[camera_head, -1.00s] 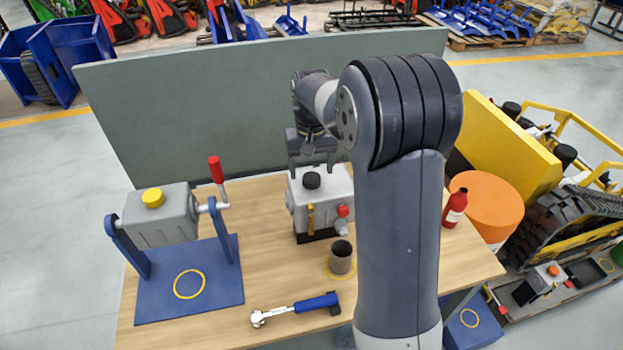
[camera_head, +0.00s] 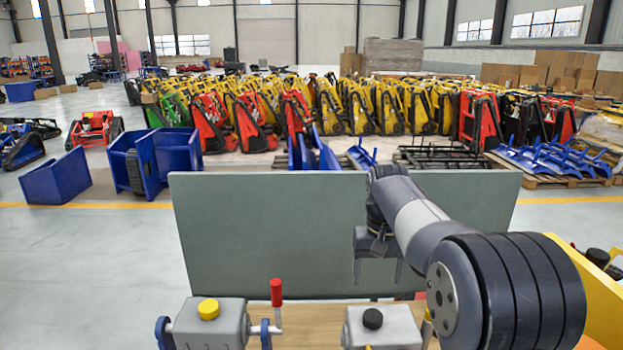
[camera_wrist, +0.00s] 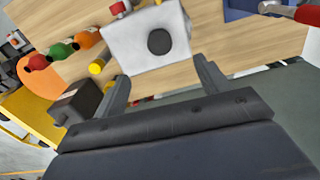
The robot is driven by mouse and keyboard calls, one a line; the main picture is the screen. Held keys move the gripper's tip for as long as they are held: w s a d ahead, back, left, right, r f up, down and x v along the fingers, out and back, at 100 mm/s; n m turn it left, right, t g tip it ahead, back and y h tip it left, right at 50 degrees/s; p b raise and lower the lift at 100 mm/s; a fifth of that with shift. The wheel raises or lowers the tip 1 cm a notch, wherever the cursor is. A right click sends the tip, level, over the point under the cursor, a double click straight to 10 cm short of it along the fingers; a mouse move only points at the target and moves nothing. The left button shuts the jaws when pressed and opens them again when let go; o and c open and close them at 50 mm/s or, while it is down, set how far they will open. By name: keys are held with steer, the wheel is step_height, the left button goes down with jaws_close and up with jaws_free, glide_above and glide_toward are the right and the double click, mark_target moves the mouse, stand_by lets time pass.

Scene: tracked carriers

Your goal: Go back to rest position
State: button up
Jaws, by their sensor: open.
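My gripper (camera_head: 378,262) hangs open and empty in front of the grey-green panel in the head view. Its two fingers (camera_wrist: 162,88) also show spread apart in the wrist view. The grey box with a black cap (camera_head: 382,328) is below it in the head view and is cut off by the bottom edge. The same box (camera_wrist: 135,45) lies beyond the fingertips in the wrist view, with nothing between the fingers. My arm covers the right part of the bench in the head view.
A grey tank with a yellow cap (camera_head: 208,328) and a red-handled crank (camera_head: 276,294) stand at the bench's left. The upright panel (camera_head: 270,230) backs the bench. Red, green and orange bottles (camera_wrist: 62,50) stand near the grey box. Blue bins and tracked carriers fill the floor behind.

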mark_target(373, 316)
step_height(373, 316, down, 10)
steer(key=shift+f+p, duration=0.2)
steer(key=shift+p, duration=0.75)
steer(key=shift+f, duration=0.15)
steer(key=shift+n, duration=2.8)
